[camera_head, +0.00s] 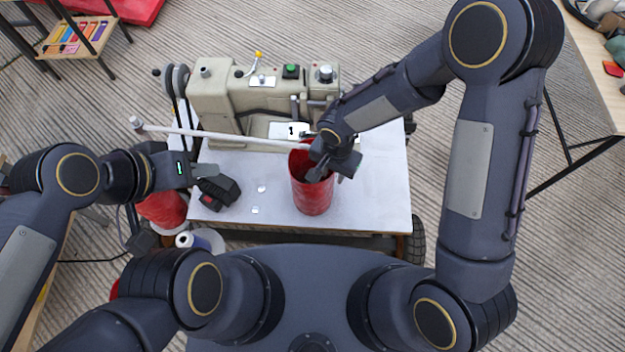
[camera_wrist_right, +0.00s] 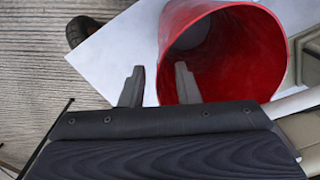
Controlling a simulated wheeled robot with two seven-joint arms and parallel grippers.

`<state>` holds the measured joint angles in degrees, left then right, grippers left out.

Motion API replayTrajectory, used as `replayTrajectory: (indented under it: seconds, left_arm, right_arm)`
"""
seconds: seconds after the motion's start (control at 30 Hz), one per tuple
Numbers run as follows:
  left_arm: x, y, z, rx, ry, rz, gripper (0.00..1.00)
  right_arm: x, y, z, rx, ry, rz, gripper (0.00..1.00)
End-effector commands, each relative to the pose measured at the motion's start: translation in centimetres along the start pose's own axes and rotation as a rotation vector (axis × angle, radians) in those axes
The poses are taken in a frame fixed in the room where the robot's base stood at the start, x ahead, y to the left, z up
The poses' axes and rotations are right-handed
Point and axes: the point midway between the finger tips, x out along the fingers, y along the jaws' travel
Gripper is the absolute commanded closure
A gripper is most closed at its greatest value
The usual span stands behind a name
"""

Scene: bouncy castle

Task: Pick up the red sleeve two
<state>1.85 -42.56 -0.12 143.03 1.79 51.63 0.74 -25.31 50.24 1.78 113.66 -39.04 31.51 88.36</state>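A red sleeve (camera_head: 312,194), an open-topped tube, stands on the white-topped table in front of the sewing machine. In the right wrist view its round mouth (camera_wrist_right: 245,55) faces the camera, with a grey patch deep inside. My right gripper (camera_head: 335,168) is at the sleeve's upper rim. In the right wrist view its two fingers (camera_wrist_right: 158,88) are apart, one outside the rim and the other overlapping the mouth; contact is unclear. Another red round thing (camera_head: 162,208) is low at the left, partly hidden by my left arm. My left gripper (camera_head: 205,172) is over the table's left edge; its finger gap is unclear.
A beige sewing machine (camera_head: 225,100) stands at the table's back. A pale rod (camera_head: 225,135) crosses behind the sleeve. The tabletop (camera_head: 375,195) is clear right of the sleeve.

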Motion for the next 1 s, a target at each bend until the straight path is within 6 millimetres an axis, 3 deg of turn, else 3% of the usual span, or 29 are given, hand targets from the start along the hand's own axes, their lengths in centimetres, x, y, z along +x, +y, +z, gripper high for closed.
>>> replayTrajectory:
  seconds: [0.17, 0.4, 1.0]
  left_arm:
    - [-0.01, 0.00, 0.00, 0.000, 0.000, 0.000, 0.64]
    - [-0.01, 0.00, 0.00, 0.000, 0.000, 0.000, 0.64]
    - [-0.18, 0.08, -0.09, 0.000, 0.000, 0.000, 0.64]
  right_arm:
    - [-0.04, 0.00, -0.03, 0.000, 0.001, -0.001, 0.72]
    - [-0.06, 0.00, -0.03, 0.000, 0.001, -0.001, 1.00]
    - [-0.38, 0.01, -0.19, 0.000, 0.001, -0.001, 1.00]
